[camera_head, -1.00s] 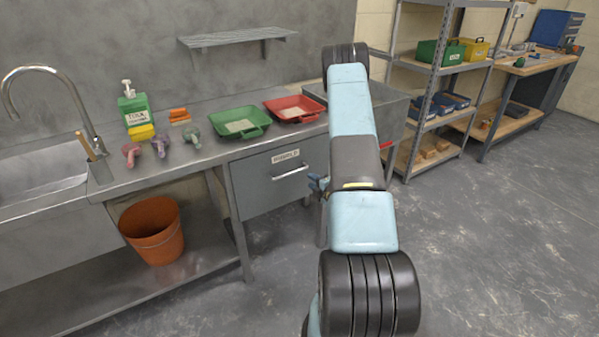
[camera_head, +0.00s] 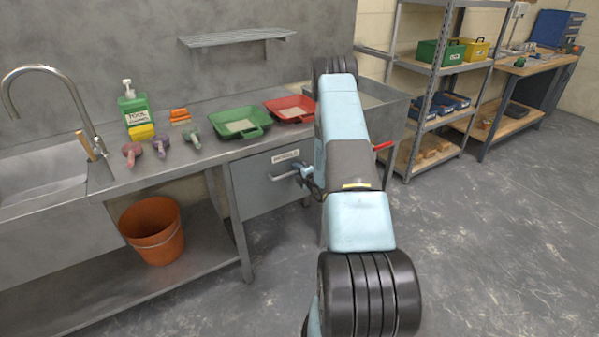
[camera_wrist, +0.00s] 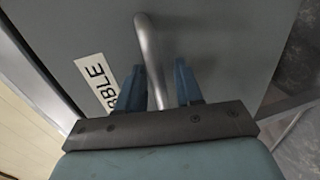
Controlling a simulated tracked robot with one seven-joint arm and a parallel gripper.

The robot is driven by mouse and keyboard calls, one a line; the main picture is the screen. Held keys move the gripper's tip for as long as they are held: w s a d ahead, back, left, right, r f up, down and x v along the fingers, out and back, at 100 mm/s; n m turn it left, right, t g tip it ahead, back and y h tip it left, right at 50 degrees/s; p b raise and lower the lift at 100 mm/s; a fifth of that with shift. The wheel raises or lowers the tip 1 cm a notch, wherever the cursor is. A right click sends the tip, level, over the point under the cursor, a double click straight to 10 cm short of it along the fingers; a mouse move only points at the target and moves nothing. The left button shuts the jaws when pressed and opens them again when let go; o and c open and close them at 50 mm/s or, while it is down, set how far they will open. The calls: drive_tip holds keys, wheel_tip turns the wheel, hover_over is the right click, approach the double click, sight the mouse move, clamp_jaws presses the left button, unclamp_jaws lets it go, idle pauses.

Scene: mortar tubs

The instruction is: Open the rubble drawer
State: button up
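The rubble drawer (camera_head: 258,187) is a grey-blue front under the steel counter, and it looks closed. Its label (camera_wrist: 97,82) reads "BBLE" in the wrist view, the rest being cut off or hidden. The drawer's bar handle (camera_wrist: 149,55) runs between the two blue fingers of my gripper (camera_wrist: 159,84). The fingers stand apart, with a gap on the handle's right side and a smaller one on its left. In the head view my gripper (camera_head: 304,174) is at the right part of the handle (camera_head: 283,176), partly hidden by my arm.
A green tray (camera_head: 262,118) and a red tray (camera_head: 291,101) lie on the counter above. A bucket (camera_head: 152,230) stands on the lower shelf at left. A shelf rack (camera_head: 425,100) stands at right. The floor (camera_head: 480,240) at right is clear.

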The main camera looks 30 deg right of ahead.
drive_tip(key=shift+c, duration=0.5)
clamp_jaws()
